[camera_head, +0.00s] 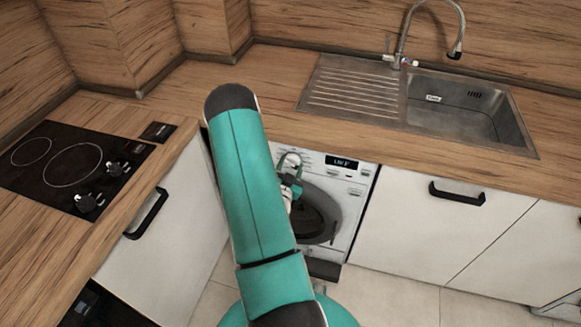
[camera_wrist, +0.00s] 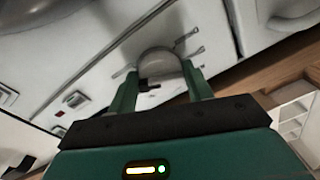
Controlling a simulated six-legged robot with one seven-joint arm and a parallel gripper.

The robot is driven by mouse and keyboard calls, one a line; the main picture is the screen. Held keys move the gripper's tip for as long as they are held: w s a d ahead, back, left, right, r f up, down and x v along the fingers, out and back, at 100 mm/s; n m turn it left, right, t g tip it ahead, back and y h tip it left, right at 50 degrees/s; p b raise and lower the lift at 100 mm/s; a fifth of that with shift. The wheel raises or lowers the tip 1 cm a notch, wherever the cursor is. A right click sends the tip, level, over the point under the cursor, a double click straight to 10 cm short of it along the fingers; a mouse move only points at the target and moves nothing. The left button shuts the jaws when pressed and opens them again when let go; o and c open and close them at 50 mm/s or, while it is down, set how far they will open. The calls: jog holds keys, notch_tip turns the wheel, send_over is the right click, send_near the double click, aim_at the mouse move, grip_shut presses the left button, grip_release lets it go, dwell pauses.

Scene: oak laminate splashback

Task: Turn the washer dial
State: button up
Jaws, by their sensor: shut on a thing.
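The white washer (camera_head: 355,182) is built in under the counter, with a lit display (camera_head: 342,162) on its panel and a dark round door (camera_head: 318,215) below. Its round dial (camera_head: 290,158) is at the left of the panel, partly covered by my gripper (camera_head: 291,177). Part of the dial's edge is hidden by the fingers. The dial's exact setting cannot be read.
My arm crosses the middle of the head view and hides the washer's left side. A white cabinet with a black handle (camera_head: 443,194) stands right of the washer. A hob (camera_head: 72,165) is at left and a steel sink (camera_head: 460,105) above right.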

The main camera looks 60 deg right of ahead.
jog(key=shift+s+d, duration=0.15)
jog(key=shift+s, duration=0.05)
jog(key=o, duration=1)
jog(key=shift+c, duration=0.2)
jog(key=shift+w, duration=0.15)
jog(key=shift+a, duration=0.2)
jog(key=v, duration=1.3)
jog(key=shift+a, duration=0.25)
